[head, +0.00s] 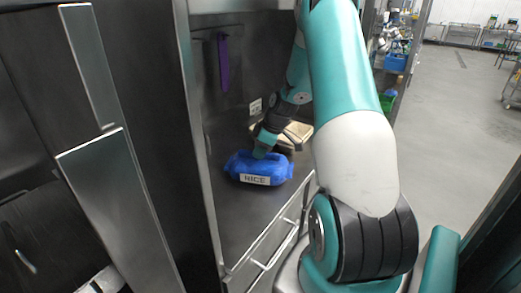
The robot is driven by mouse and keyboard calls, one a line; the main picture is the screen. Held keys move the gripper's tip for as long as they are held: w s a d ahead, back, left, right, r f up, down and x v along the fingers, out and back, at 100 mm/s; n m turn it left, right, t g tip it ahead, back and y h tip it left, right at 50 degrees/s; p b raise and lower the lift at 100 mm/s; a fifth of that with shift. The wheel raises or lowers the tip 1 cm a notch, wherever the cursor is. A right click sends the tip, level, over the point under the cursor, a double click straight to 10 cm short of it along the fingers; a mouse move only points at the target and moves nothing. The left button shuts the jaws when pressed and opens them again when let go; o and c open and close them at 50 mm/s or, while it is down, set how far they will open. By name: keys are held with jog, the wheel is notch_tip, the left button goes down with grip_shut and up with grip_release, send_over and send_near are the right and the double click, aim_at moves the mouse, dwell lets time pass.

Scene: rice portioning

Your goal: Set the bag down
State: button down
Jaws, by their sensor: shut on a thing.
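The blue bag (240,165) with a white label reading "RICE" is in the middle of the head view, at the dark counter (235,220) inside an open bay. I cannot tell whether it rests on the surface or hangs just above it. My gripper (261,153) points down at the top of the bag and is shut on it. The fingertips are mostly hidden by the blue bag material. My teal and white arm reaches in from the right and covers part of the bay.
A pale tray or box (297,134) sits just behind the bag. A purple strip (223,62) hangs on the back wall. A metal rail (268,250) runs along the counter's front edge. A dark cabinet post (200,150) stands close on the left. The counter in front of the bag is clear.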

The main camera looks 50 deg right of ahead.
jog(key=c, duration=1.1)
grip_release()
jog(key=b+v, duration=0.1)
jog(key=v, duration=1.1)
jog(key=shift+b, duration=0.35)
